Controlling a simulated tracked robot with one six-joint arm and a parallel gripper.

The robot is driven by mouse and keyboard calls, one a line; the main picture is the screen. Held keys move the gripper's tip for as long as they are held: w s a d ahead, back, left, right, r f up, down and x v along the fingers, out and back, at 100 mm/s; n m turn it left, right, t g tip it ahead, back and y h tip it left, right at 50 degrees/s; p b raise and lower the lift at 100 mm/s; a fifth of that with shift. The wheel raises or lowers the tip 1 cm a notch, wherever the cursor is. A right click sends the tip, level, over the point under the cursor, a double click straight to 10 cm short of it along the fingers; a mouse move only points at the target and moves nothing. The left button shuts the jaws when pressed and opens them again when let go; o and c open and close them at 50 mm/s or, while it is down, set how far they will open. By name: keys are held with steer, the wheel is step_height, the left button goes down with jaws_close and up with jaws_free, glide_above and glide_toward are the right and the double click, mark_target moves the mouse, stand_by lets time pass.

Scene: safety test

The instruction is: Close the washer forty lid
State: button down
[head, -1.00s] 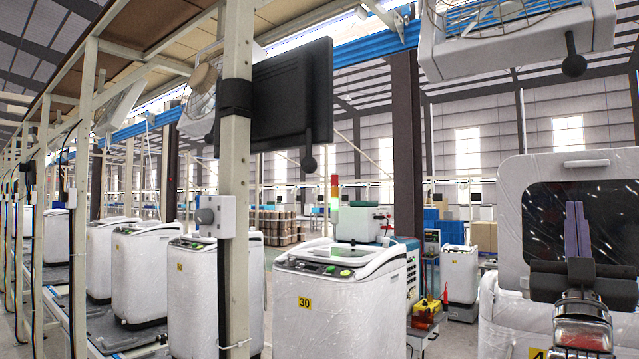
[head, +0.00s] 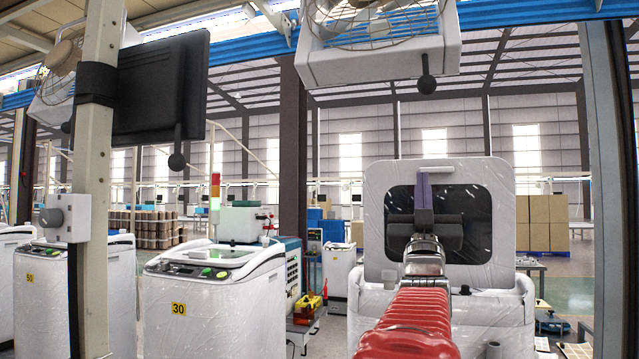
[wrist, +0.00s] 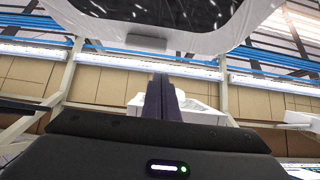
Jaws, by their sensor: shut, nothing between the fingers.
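A white washer (head: 360,307) stands at the right of centre in the head view, with its lid (head: 378,200) standing up open. The lid has a white frame, a dark window and a pale handle (head: 427,170) on its top edge. No number shows on this washer now. My gripper (head: 424,178) is shut and empty, pointing up in front of the window, with its tips near the handle. The wrist view shows the purple fingers (wrist: 166,90) together and the lid (wrist: 215,40) with its grey handle (wrist: 146,43) above them. I cannot tell whether they touch.
A fan unit (head: 380,60) hangs overhead. Another post (head: 608,180) stands at the far right. Cardboard boxes (head: 541,220) are behind the lid.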

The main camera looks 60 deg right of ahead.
steer(key=shift+w+d+r, duration=0.2)
steer(key=shift+d, duration=0.6)
steer(key=shift+w+d+r, duration=0.15)
steer(key=shift+d+r, duration=0.05)
steer(key=shift+d, duration=0.55)
steer(key=shift+w+d+r, duration=0.2)
steer(key=shift+d, duration=0.6)
